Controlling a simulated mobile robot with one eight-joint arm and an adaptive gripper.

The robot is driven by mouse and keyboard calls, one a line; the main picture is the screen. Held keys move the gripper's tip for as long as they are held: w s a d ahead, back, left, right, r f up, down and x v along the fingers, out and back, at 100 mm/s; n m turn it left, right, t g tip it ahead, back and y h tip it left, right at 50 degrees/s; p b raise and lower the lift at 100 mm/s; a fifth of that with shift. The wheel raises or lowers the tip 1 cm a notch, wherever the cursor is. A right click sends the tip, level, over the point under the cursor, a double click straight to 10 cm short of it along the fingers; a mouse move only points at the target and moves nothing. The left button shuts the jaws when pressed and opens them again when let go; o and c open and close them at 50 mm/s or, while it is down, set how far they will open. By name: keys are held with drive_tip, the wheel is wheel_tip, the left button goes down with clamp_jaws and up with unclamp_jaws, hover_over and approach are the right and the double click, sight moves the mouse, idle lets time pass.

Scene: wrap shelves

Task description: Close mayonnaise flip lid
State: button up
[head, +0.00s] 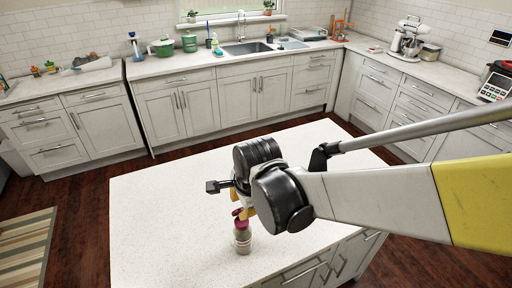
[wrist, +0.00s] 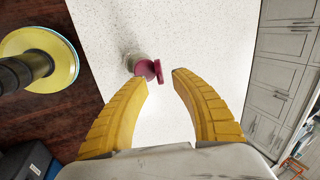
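The mayonnaise bottle (head: 242,238) stands upright on the white island top, with a pale body and a magenta cap. In the wrist view the bottle (wrist: 131,58) shows just beyond my left finger. Its round magenta cap (wrist: 145,69) is beside that fingertip, and the flip lid (wrist: 159,71) stands open from it, lying between my two fingers. My gripper (wrist: 161,77) has yellow fingers spread apart and holds nothing. In the head view my gripper (head: 243,213) is over the bottle, and my wrist hides part of it. I cannot tell whether a finger touches the cap.
The island countertop (head: 150,210) is otherwise clear around the bottle. Drawers (head: 305,272) are below its front edge. Counters with a sink (head: 247,48), green pots (head: 163,47) and a stand mixer (head: 407,38) line the walls. A striped rug (head: 25,250) lies at left.

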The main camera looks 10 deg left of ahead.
sight(239, 209)
drive_tip(key=shift+x, duration=1.5)
